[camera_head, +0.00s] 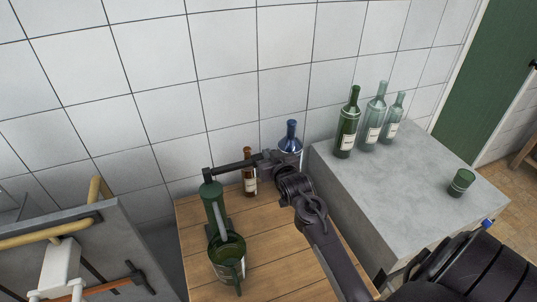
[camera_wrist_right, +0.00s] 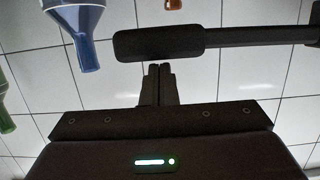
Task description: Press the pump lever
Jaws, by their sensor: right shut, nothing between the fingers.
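The pump (camera_head: 214,210) is a green column at the left part of the wooden table. Its dark lever (camera_head: 232,167) sticks out to the right from the top of the column. In the right wrist view the lever's thick black grip (camera_wrist_right: 160,43) lies across the top, its thinner bar running right. My right gripper (camera_head: 268,159) is at the grip end of the lever in the head view. Its fingers (camera_wrist_right: 158,70) are shut and empty, pointing at the grip; whether they touch it I cannot tell. My left gripper is not in view.
A green jug (camera_head: 228,265) stands below the pump. A brown bottle (camera_head: 249,176) and a blue bottle (camera_head: 291,140) stand behind the lever. Green and clear bottles (camera_head: 347,125) and a green cup (camera_head: 461,183) stand on the grey block (camera_head: 400,185). The tiled wall is close behind.

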